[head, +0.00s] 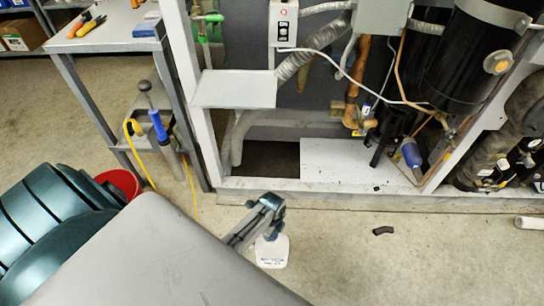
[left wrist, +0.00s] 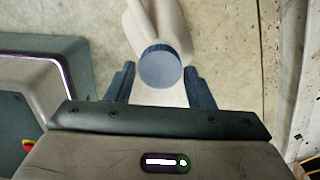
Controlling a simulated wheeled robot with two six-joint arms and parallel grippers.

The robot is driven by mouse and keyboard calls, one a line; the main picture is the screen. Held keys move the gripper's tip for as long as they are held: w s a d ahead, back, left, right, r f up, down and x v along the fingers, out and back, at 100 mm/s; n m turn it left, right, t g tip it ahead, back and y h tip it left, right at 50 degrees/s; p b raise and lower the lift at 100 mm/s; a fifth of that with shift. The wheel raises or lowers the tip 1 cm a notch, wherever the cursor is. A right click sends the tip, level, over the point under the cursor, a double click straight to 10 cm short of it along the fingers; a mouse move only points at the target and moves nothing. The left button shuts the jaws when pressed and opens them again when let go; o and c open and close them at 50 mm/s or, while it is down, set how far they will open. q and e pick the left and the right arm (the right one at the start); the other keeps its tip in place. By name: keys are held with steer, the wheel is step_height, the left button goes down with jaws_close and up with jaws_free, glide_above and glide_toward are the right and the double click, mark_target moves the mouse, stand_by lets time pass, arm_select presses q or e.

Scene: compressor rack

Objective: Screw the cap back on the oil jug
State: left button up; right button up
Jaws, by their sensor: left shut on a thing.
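The white oil jug (head: 272,252) stands on the concrete floor in front of the rack, with dark print on its face. My left gripper (head: 270,236) is at the jug's top, reaching down from above. In the left wrist view, the round blue cap (left wrist: 160,67) lies between the fingertips of my left gripper (left wrist: 160,84), which is shut on it. The pale jug body (left wrist: 160,22) shows behind the cap. The cap hides the jug's neck, so I cannot tell how it sits on the thread. My right gripper is not in view.
The compressor rack (head: 300,187) stands behind the jug, its lower frame along the floor. A short black piece (head: 383,230) lies on the floor to the right. A metal workbench (head: 110,42) and a red bucket (head: 120,184) are at left. Floor right of the jug is mostly clear.

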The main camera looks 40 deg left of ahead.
arm_select(q)
steer(key=shift+f, duration=0.7)
stand_by(0.9)
steer(key=o, duration=1)
steer(key=shift+c, duration=0.2)
steer(key=c, duration=0.8)
steer(key=m, duration=1.6)
